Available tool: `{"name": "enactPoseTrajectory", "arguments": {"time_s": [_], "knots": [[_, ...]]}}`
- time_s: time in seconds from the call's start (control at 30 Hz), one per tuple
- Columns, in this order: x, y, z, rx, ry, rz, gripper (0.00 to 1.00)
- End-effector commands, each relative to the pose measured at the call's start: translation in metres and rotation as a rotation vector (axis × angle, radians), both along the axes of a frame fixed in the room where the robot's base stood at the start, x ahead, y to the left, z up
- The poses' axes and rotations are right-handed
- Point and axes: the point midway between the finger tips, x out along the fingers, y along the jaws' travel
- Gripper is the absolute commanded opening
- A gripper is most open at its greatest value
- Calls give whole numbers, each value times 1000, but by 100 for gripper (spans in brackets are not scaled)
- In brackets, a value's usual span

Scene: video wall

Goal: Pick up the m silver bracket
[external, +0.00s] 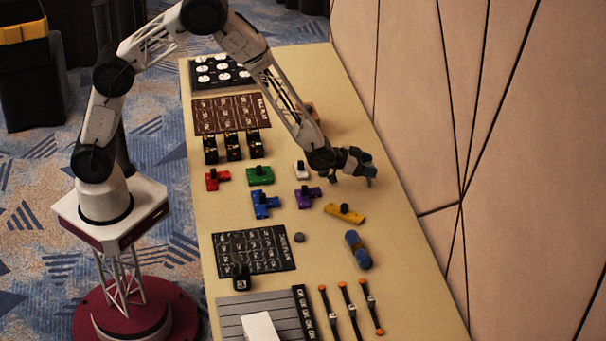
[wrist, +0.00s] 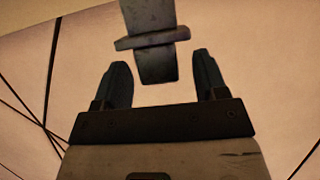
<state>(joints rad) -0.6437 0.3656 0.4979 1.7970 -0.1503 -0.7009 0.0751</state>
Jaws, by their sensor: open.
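My gripper (external: 368,179) is over the right side of the table, near the wall, with its fingers apart. In the wrist view the two dark fingers (wrist: 164,82) are spread. A grey strip with a crosspiece (wrist: 152,42) shows beyond the fingertips; I cannot tell what it is. I cannot make out for certain which thing is the m silver bracket. Small silver pieces (external: 352,309) show on thin orange-ended rods at the table's front right. The fingers are well away from these rods.
The tan table (external: 400,270) holds several coloured blocks with black knobs, including a yellow one (external: 345,213). A blue roll (external: 358,250) lies in front. A dark labelled mat (external: 270,245) lies left of it. A panelled wall (external: 430,120) rises along the right edge.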

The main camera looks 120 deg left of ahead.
Motion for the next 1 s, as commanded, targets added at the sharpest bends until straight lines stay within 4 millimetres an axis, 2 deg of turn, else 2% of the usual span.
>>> {"name": "enactPoseTrajectory", "arguments": {"time_s": [0.33,0.7,0.73,1.0], "knots": [[0,0,0,0,0,0,64],[0,0,0,0,0,0,8],[0,0,0,0,0,0,5],[0,0,1,1,-1,0,5]]}}
